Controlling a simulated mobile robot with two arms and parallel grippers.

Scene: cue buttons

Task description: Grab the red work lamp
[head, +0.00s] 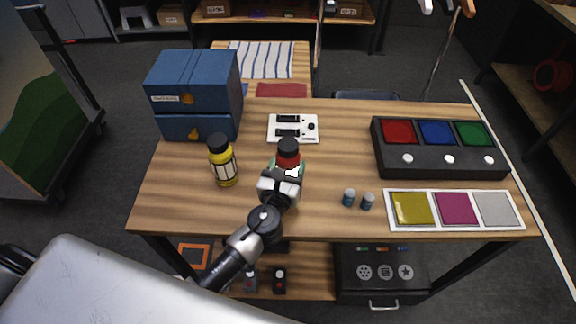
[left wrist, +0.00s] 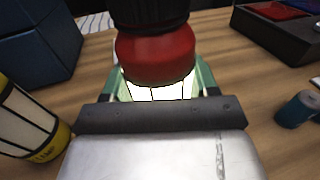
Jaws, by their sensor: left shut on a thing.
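The red work lamp (head: 288,157) stands upright on the wooden table, with a black top, a red collar and a pale lit part below. In the left wrist view the red lamp (left wrist: 156,55) fills the upper middle, and its lower part is hidden behind my gripper. My left gripper (head: 285,177) is shut on the lamp's body from the front. It also shows in the left wrist view (left wrist: 160,106), with green fingers on both sides of the lit part. Whether the lamp touches the table cannot be told. My right gripper is not in view.
A yellow lamp (head: 223,164) stands to the left, near blue boxes (head: 193,93). A white panel (head: 293,128) lies behind. Two small cylinders (head: 349,197) stand to the right, beside a tray of coloured squares (head: 454,195) and a black button box (head: 440,164).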

